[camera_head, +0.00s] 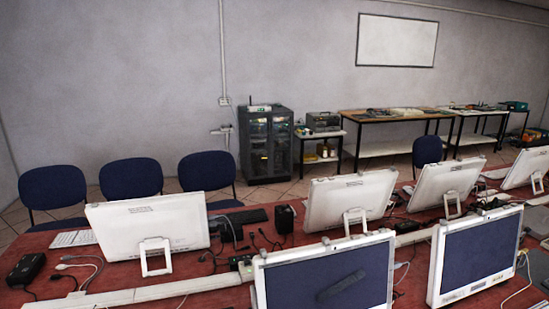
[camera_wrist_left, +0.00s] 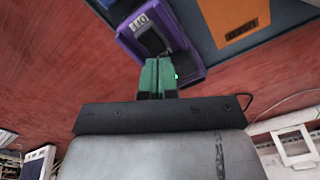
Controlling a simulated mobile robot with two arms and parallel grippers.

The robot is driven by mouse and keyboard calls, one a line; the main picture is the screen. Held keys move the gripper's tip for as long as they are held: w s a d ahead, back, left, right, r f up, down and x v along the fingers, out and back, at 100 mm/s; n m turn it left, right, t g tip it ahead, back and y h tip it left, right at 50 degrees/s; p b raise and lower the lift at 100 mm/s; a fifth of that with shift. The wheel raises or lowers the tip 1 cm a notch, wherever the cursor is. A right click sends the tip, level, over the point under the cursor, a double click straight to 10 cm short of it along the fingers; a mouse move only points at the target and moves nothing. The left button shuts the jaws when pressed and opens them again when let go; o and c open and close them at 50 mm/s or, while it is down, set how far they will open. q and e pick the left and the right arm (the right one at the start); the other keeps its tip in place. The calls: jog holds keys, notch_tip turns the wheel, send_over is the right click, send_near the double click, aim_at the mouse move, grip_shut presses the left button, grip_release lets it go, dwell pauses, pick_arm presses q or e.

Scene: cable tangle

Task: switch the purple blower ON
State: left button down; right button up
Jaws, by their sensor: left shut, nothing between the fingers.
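The head view shows neither the blower nor my grippers. My right gripper is not in view.
A blue-grey panel with an orange patch (camera_wrist_left: 233,20) lies right of the blower. In the head view, a red table (camera_head: 225,262) carries several white monitors (camera_head: 150,226), cables and a black adapter (camera_head: 26,268). Blue chairs (camera_head: 131,178) stand behind it.

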pick_arm(q)
jog(key=shift+f+b, duration=0.4)
jog(key=shift+f, duration=0.3)
dwell(0.6)
jog(key=shift+s+r, duration=0.1)
jog(key=shift+r+p, duration=0.8)
jog(key=shift+p, duration=0.3)
notch_tip(320, 180, up, 5)
jog(key=p, duration=0.6)
jog(key=shift+r, duration=0.1)
